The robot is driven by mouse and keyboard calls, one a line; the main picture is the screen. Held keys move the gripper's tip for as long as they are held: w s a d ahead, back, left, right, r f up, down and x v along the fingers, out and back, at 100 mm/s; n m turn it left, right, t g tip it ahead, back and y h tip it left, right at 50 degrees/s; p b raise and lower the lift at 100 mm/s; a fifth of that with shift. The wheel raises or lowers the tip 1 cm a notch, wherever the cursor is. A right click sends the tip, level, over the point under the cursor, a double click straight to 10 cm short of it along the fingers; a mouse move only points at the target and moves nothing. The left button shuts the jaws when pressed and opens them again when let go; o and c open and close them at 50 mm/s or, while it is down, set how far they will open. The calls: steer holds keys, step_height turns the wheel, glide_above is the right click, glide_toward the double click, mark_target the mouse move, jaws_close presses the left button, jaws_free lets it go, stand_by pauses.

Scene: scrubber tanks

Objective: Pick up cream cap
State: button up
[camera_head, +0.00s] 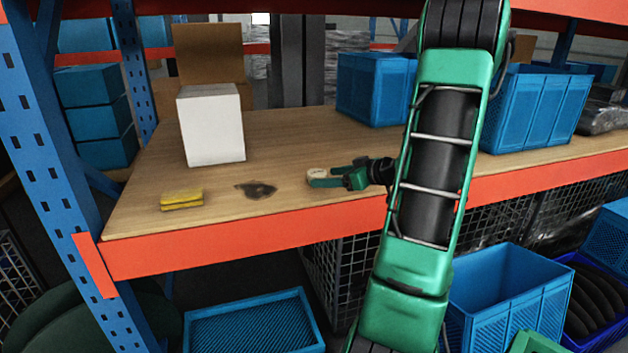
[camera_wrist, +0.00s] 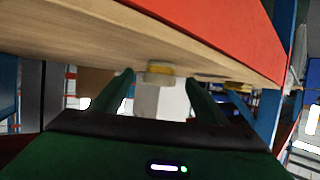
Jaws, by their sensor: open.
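The cream cap (camera_head: 317,174) is a small, round, pale piece on the wooden shelf top, near its front edge. In the wrist view the cap (camera_wrist: 160,70) shows between my two dark green fingers, with gaps on both sides. My gripper (camera_head: 322,178) is open and low over the shelf, pointing left, with its fingertips at the cap. The fingers also show in the wrist view (camera_wrist: 160,88). In the head view the fingers hide part of the cap. I cannot see contact.
Blue crates (camera_head: 374,88) stand at the back of the shelf (camera_head: 290,150). An orange beam (camera_head: 250,240) edges its front.

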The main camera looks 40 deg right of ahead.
mark_target(317, 177)
steer(key=x, duration=0.5)
steer(key=shift+w+a+r, duration=0.1)
steer(key=shift+w+r, duration=0.1)
steer(key=c, duration=1.1)
